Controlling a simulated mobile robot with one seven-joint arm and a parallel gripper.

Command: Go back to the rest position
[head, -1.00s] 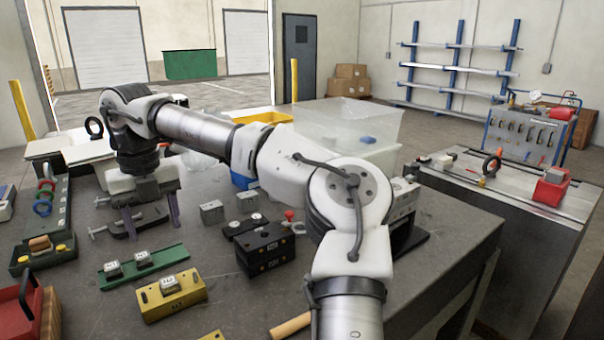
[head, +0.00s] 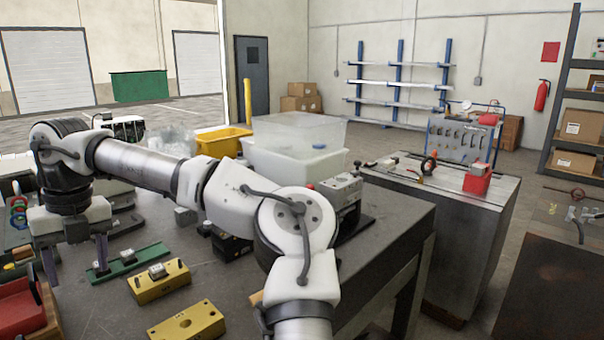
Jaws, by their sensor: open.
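My gripper (head: 78,262) is at the left of the head view, pointing down with its two fingers apart. Nothing shows between the fingers. It hangs over the left part of the grey workbench (head: 110,320), left of a green mould base (head: 128,263) with metal blocks on it. My arm reaches across the bench from the lower middle to the left and hides part of the bench top. Whether the fingertips touch anything is hard to tell.
Yellow mould bases (head: 160,281) and a black block (head: 232,245) sit near my arm. A red bin (head: 22,312) is at the left edge. A clear tub (head: 293,150) and a yellow bin (head: 222,141) stand behind. A second bench (head: 455,215) is at right, with floor between.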

